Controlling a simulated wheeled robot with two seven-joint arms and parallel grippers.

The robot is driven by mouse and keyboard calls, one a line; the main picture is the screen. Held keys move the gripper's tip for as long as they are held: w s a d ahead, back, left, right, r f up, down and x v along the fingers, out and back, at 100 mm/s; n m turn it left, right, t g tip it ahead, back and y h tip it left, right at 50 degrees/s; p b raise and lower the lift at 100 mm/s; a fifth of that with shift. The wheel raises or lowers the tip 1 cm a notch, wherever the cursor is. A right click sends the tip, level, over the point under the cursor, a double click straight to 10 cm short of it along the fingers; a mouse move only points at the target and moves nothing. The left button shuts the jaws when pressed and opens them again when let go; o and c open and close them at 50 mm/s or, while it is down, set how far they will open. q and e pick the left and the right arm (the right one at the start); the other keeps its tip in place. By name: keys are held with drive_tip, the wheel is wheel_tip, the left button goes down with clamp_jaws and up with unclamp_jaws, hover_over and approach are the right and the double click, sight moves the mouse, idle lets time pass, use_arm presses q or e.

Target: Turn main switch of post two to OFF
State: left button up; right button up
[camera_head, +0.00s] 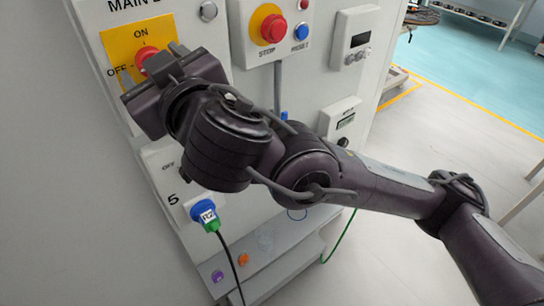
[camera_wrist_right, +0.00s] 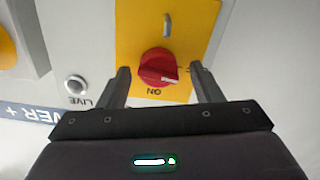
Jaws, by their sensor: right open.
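The main switch is a red rotary knob (camera_head: 148,62) on a yellow plate (camera_head: 119,48) marked ON above and OFF at the left. The wrist view is upside down and shows the red knob (camera_wrist_right: 157,66) with its white mark pointing to the lower right, between ON at the bottom and the right side. The OFF label is mostly hidden there by a finger. My right gripper (camera_wrist_right: 160,70) is open, with one finger on each side of the knob. I cannot tell whether they touch it. My left gripper is not in view.
A live lamp (camera_wrist_right: 76,85) is beside the plate. A red stop button (camera_head: 273,28) and blue reset button (camera_head: 301,31) sit right of my arm. Below is a blue plug (camera_head: 203,211) with a cable. Open floor (camera_head: 455,130) lies to the right.

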use_arm(q)
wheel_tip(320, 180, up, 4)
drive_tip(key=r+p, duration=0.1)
drive_tip(key=p, duration=0.3)
use_arm(e)
drive_tip(key=m, duration=0.2)
drive_tip(key=shift+r+m, duration=0.3)
drive_tip(key=shift+r, duration=0.05)
drive_tip(key=b+v, duration=0.4)
drive_tip(key=v, duration=0.4)
use_arm(q)
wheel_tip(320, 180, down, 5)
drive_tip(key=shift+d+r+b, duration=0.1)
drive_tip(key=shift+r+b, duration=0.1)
drive_tip(key=shift+b, duration=0.1)
use_arm(e)
drive_tip(key=w+d+f+m+g+h, duration=0.1)
drive_tip(key=w+d+f, duration=0.3)
drive_tip(key=f, duration=0.6)
drive_tip(key=w+d+f+m+g+h, duration=0.2)
drive_tip(key=w+f, duration=0.5)
drive_tip(key=f, duration=0.4)
drive_tip(key=w+d+f+m+g+h, duration=0.1)
drive_tip(key=w+d+f+h, duration=0.2)
drive_tip(key=f, duration=0.8)
drive_tip(key=w+d, duration=0.2)
drive_tip(key=w, duration=0.1)
drive_tip(key=shift+d+h, duration=0.4)
drive_tip(key=shift+w, duration=0.15)
